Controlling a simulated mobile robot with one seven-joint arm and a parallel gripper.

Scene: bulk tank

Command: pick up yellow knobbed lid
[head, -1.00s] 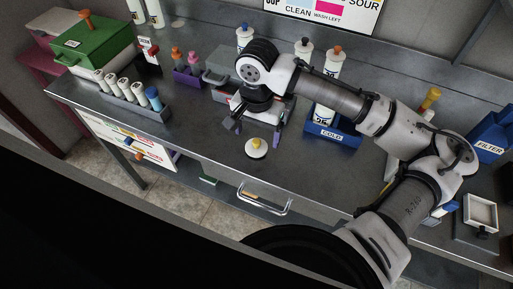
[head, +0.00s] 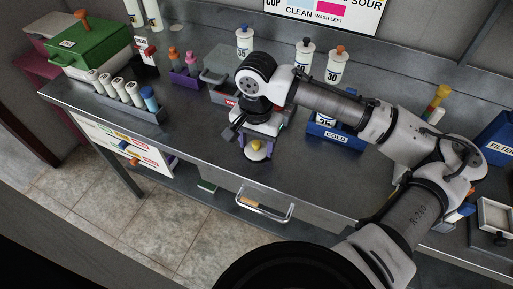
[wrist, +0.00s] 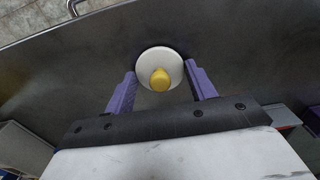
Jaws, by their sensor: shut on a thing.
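The yellow knobbed lid is a white disc with a yellow knob (head: 256,146), near the bench's front edge in the head view. In the wrist view the lid (wrist: 149,58) lies between the tips of my gripper's two purple fingers. My gripper (head: 256,151) is above the lid in the head view, pointing down, and it also shows in the wrist view (wrist: 160,72). It is shut on the lid's disc, with one finger at each side. I cannot tell whether the lid is clear of the bench top.
A grey box (head: 218,75) stands behind my gripper. A blue COLD holder (head: 335,134) with a bottle is to the right. A rack of white tubes (head: 137,104) is to the left. A drawer handle (head: 264,207) juts from the bench front. Bare bench lies left of the lid.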

